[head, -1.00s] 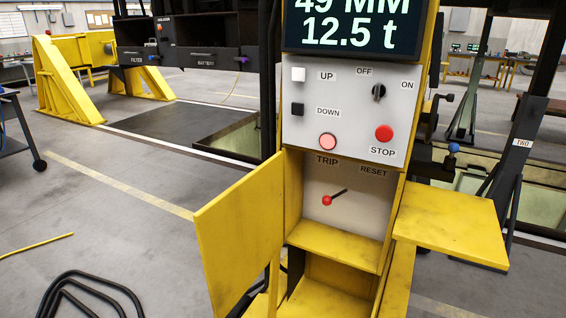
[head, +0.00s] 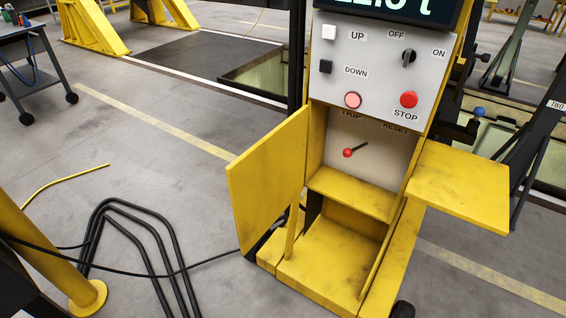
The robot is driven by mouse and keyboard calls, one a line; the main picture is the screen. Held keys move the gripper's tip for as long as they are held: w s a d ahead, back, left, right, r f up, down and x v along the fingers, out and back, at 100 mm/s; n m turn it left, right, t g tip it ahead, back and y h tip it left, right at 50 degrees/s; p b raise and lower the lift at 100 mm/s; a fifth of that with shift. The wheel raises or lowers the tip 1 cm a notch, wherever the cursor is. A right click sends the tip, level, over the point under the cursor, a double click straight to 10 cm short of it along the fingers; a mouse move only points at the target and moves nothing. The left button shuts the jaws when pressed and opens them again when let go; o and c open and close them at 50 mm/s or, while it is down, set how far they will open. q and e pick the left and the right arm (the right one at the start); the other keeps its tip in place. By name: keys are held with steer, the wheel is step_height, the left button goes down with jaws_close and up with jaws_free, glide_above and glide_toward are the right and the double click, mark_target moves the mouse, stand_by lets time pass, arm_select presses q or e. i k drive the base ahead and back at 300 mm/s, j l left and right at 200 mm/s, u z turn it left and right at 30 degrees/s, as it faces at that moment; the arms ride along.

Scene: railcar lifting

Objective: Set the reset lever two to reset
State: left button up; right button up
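The reset lever (head: 356,149) is a short black rod with a red ball knob (head: 347,153), on the grey panel inside the open compartment of the yellow cabinet (head: 350,205). The knob is at the lower left end of the rod, on the side of the TRIP label (head: 351,114). The rod slants up to the right, and the RESET label (head: 395,130) is above and to the right. The compartment's upper edge partly covers both labels. Neither gripper is in view.
A yellow door (head: 268,168) stands open left of the compartment, and a yellow shelf (head: 458,185) juts out at its right. Above are the STOP button (head: 408,99) and a black OFF/ON knob (head: 408,57).

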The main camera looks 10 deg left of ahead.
mark_target(348, 153)
steer(key=j+z, duration=0.65)
steer(key=z, duration=0.15)
steer(key=j+z, duration=0.1)
steer(key=j, duration=0.5)
steer(key=k+j, duration=0.1)
steer(key=j, duration=0.45)
steer(key=j+z, duration=0.15)
steer(key=j, duration=0.45)
steer(key=k+j+z, duration=0.1)
steer(key=j, duration=0.45)
